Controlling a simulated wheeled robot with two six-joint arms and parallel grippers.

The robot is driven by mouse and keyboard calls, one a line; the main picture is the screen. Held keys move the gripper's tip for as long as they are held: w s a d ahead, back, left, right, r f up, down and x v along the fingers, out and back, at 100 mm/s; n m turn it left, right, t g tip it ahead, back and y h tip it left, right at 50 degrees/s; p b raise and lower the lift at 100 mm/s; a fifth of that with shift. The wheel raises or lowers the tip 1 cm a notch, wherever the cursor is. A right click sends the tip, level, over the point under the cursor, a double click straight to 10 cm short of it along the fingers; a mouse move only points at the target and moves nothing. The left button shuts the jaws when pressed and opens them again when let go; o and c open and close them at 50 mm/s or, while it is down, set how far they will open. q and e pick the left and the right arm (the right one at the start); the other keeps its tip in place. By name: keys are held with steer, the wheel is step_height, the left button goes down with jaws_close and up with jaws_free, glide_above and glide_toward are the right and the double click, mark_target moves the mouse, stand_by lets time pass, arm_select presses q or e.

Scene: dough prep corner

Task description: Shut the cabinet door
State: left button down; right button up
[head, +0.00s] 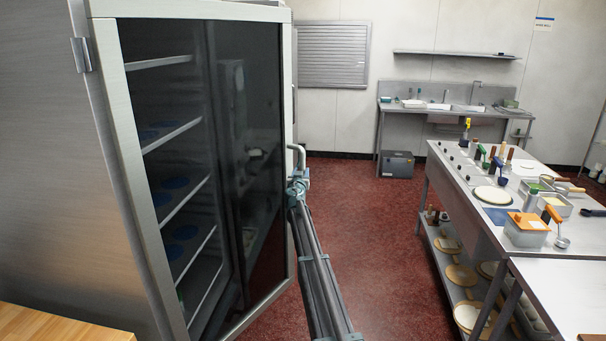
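The tall steel cabinet (50,180) fills the left of the head view. Its door (262,150) has a dark glass pane in a steel frame, with a hinge at the upper left. Shelves with blue discs show through the glass. I cannot tell whether a narrow gap is left at the door's right edge. The bar handle (299,153) sticks out at that edge. My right gripper (299,183) is at the lower end of the handle, at the door's edge. Its fingers are too small and overlapped to tell if they grip. My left gripper is out of view.
A steel worktable (460,183) with tubs, tools and dough discs stands at the right. A wooden top (60,325) is at the lower left. A sink counter (455,108) and a grey box (397,164) are at the back. The red floor (365,215) between is clear.

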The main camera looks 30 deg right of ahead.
steer(key=shift+d, duration=0.25)
steer(key=shift+s, duration=0.1)
steer(key=v, duration=1.3)
steer(key=shift+s+a, duration=0.25)
steer(key=shift+a, duration=0.05)
